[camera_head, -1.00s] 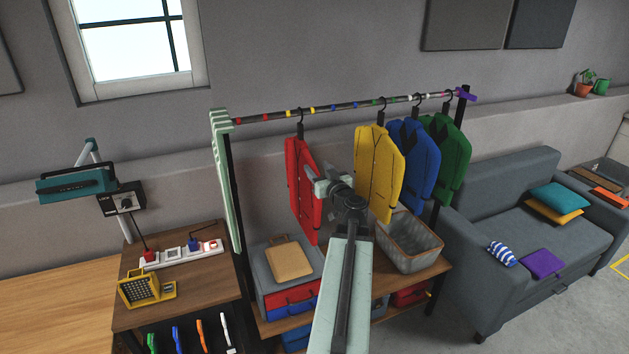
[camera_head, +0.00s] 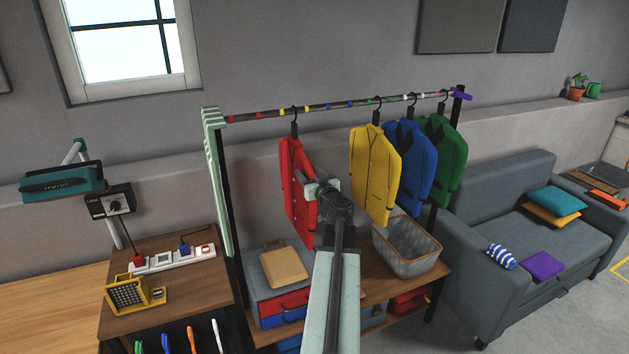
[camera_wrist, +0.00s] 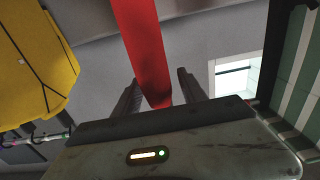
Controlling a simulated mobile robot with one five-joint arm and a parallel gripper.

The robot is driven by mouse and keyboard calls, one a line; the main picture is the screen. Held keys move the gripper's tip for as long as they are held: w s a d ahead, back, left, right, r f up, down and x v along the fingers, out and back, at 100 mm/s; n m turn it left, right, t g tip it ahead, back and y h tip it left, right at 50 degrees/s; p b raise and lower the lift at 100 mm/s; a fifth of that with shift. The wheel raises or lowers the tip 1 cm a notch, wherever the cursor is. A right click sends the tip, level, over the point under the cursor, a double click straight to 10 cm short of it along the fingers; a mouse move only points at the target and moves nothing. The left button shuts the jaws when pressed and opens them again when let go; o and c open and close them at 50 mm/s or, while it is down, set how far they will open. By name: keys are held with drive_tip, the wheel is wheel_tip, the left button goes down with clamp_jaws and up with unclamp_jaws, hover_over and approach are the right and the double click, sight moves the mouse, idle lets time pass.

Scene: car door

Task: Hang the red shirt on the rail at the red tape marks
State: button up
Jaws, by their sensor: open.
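The red shirt (camera_head: 294,180) hangs from a dark hanger on the rail (camera_head: 330,105), left of the other shirts. Red tape marks (camera_head: 258,113) show on the rail to the left of its hook. My gripper (camera_head: 309,172) is open at the shirt's right edge, with my arm reaching up from below. In the wrist view, the red shirt (camera_wrist: 145,45) appears as a narrow edge-on strip between my two open fingers (camera_wrist: 158,82). I cannot tell whether the fingers touch it.
Yellow (camera_head: 372,175), blue (camera_head: 410,168) and green (camera_head: 446,155) shirts hang to the right. The yellow one also shows at left in the wrist view (camera_wrist: 35,60). A pale green striped panel (camera_head: 217,185) stands at the rail's left end. A grey basket (camera_head: 407,250) sits on the shelf below.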

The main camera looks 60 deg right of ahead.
drive_tip(key=shift+x, duration=1)
clamp_jaws()
drive_tip(key=shift+r+p, duration=0.4)
drive_tip(key=shift+a, duration=0.15)
drive_tip(key=w+a, duration=1)
drive_tip(key=a, duration=0.3)
drive_tip(key=shift+a, duration=0.25)
idle(0.4)
drive_tip(key=shift+f, duration=0.15)
